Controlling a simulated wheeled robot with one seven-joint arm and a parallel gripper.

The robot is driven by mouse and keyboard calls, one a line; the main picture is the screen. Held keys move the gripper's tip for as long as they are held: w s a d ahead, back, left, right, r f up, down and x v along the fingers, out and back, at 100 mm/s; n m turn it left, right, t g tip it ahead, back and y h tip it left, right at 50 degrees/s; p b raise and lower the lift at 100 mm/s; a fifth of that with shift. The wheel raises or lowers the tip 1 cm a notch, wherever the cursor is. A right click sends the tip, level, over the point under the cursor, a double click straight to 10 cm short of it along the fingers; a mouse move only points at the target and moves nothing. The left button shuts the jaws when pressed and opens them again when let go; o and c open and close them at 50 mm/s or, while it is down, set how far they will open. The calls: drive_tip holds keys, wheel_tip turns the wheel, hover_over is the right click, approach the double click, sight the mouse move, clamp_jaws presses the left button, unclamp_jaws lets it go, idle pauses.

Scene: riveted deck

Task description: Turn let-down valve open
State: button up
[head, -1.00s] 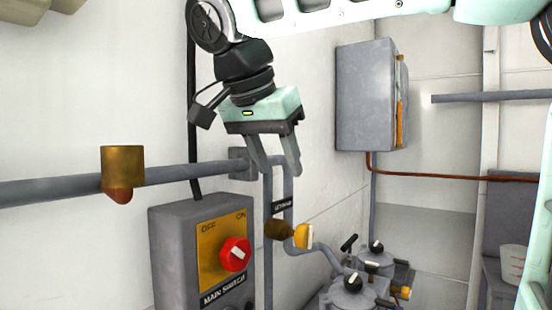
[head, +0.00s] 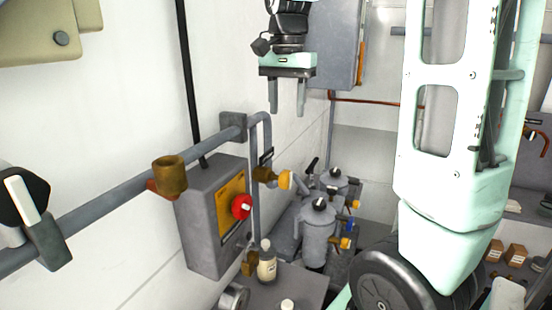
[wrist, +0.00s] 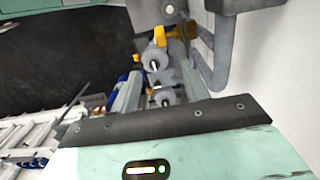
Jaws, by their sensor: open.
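The let-down valve is a brass body (head: 264,174) with a yellow knob (head: 285,179) on a grey vertical pipe, under a small dark label (head: 266,155). The label is too small to read here. My gripper (head: 288,108) hangs above the knob in the head view, fingers pointing down, open and empty, and apart from it. Which way the knob is set, I cannot tell.
Left of the valve is a grey switch box (head: 205,225) with a red knob (head: 241,207). Grey canisters (head: 319,225) with black knobs stand to the right. A bottle (head: 267,265) stands in front. A grey cabinet (head: 335,45) hangs behind my gripper.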

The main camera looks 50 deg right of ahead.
sight(286, 172)
wheel_tip(286, 172, down, 18)
drive_tip(key=p, duration=0.2)
drive_tip(key=shift+r+p, duration=0.2)
drive_tip(key=shift+p, duration=0.15)
